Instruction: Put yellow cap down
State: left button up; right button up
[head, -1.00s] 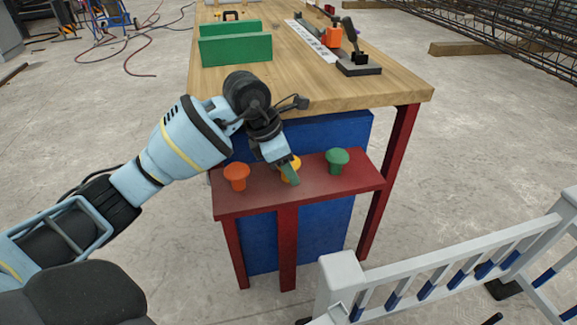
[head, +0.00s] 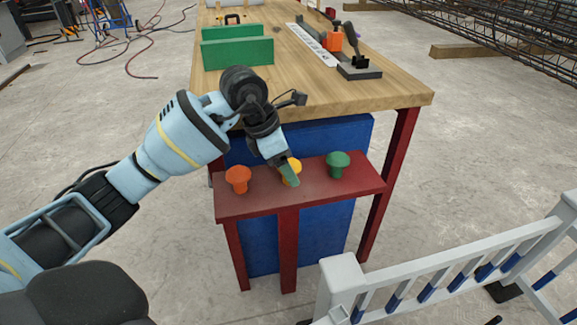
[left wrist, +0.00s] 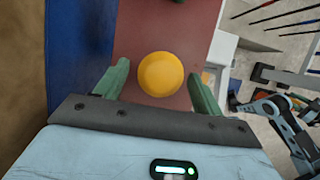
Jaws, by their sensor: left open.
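The yellow cap (head: 292,170) stands on the red shelf (head: 262,200) between the orange cap (head: 238,179) and the green cap (head: 338,165). My left gripper (head: 290,174) hangs over the yellow cap and partly hides it in the head view. In the left wrist view the yellow cap (left wrist: 160,74) shows as a round top between the two green fingers of my left gripper (left wrist: 158,88). The fingers are open, with a gap to the cap on both sides. My right gripper is not in view.
A wooden workbench (head: 390,90) stands behind the shelf, with green blocks (head: 237,52) and a black tool (head: 360,66) on top. A blue panel (head: 330,225) is below the bench. A white and blue barrier (head: 440,265) stands at the lower right.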

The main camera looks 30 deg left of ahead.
pick_arm(q)
jog(key=p+v, duration=0.2)
jog(key=v, duration=0.8)
